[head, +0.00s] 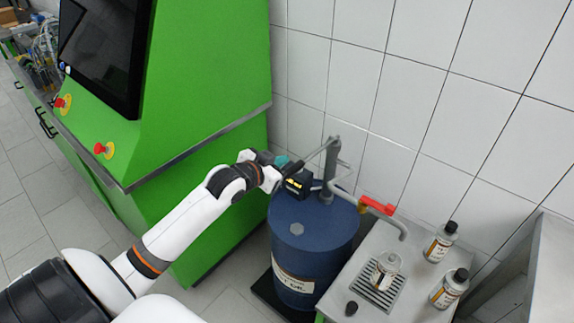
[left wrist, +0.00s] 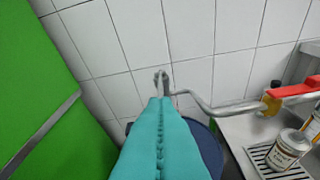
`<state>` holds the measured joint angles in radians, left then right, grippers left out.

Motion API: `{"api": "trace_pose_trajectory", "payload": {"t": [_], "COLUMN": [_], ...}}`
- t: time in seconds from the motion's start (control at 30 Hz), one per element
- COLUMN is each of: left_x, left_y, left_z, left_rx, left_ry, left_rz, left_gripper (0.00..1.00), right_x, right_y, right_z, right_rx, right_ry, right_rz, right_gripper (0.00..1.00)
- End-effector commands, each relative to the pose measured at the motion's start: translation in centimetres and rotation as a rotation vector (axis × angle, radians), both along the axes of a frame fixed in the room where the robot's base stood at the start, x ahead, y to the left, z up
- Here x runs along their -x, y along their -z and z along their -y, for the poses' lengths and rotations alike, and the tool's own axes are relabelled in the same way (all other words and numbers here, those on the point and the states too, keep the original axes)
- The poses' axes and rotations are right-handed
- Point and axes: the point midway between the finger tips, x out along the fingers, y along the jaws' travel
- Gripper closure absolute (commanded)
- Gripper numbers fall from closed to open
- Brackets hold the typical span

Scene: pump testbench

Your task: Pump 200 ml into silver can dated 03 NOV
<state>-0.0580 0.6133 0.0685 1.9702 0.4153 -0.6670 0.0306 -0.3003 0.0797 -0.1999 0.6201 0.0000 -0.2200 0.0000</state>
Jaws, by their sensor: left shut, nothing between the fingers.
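A blue drum (head: 310,240) carries a hand pump (head: 330,170) with a grey lever (head: 318,151) and a small dark meter (head: 297,183) with a lit yellow readout. The pump's pipe ends in a spout (head: 402,228) with a red handle (head: 376,205). An open silver can (head: 386,268) stands on the grate near the spout; it also shows in the left wrist view (left wrist: 288,150). Its date is too small to read. My left gripper (head: 283,160), with teal fingers, is shut and empty beside the pump lever. In the left wrist view the fingers hide most of the drum.
Two capped cans (head: 441,242) (head: 450,289) stand on the grey table (head: 415,252) at right. A loose black cap (head: 351,308) lies near its front edge. A green cabinet (head: 205,100) with a screen stands at left; a tiled wall (head: 430,60) closes the back.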

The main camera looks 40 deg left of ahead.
Motion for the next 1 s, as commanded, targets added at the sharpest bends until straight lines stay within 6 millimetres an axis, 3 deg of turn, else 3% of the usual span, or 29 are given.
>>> {"api": "trace_pose_trajectory", "payload": {"t": [0.23,0.5,1.0], "left_x": [-4.7,-4.2,-4.1], "left_y": [1.4,5.0,5.7], "left_z": [0.1,-0.6,-0.7], "left_rx": [0.002,0.0,0.0], "left_ry": [-0.001,0.0,0.0], "left_rz": [0.0,-0.003,0.001], "left_gripper": [1.0,1.0,1.0], "right_x": [0.0,0.0,0.0], "right_y": [-1.2,-2.0,-1.9], "right_z": [0.0,0.0,0.0], "right_rx": [0.0,0.0,0.0], "right_ry": [0.0,0.0,0.0], "right_rz": [0.0,0.0,0.0], "right_gripper": [0.64,0.64,0.64]}}
